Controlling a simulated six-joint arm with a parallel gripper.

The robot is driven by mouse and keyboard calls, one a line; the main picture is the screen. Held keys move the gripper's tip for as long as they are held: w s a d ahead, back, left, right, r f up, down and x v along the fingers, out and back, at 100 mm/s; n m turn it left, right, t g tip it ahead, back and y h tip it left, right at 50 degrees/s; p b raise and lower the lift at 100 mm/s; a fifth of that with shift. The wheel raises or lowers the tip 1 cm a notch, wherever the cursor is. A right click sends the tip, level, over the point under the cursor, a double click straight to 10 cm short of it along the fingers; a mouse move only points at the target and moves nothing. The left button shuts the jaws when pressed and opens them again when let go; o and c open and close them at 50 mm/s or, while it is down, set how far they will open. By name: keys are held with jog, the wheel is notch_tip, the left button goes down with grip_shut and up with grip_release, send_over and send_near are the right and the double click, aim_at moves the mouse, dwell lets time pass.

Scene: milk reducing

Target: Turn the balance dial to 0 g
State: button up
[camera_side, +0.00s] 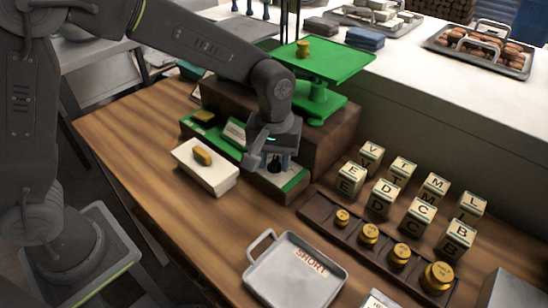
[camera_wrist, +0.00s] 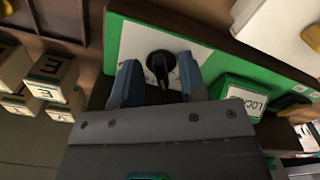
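The balance dial is a black pointer knob (camera_wrist: 161,66) on a white plate (camera_wrist: 137,38) set in a green panel. In the wrist view the two blue fingers of my gripper (camera_wrist: 158,76) are apart, one on each side of the knob. I cannot tell whether they touch it. In the side view my gripper (camera_side: 275,163) points down over the right end of the green panel, and it partly hides the dial. The balance has a green pan (camera_side: 340,66) on a brown base (camera_side: 335,137). The dial's reading is too small to make out.
A green LOCK block (camera_wrist: 240,97) sits beside the dial. A white box (camera_side: 207,175) with a yellow piece on top stands left of the gripper. Lettered cubes (camera_side: 386,195), brass weights in a dark rack (camera_side: 350,236) and a SHORT tray (camera_side: 295,282) lie to the right and front.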

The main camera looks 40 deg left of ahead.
aim_at(274, 162)
jog(key=shift+r, duration=0.1)
notch_tip(274, 162, up, 14)
jog(key=shift+f, duration=0.2)
dwell(0.4)
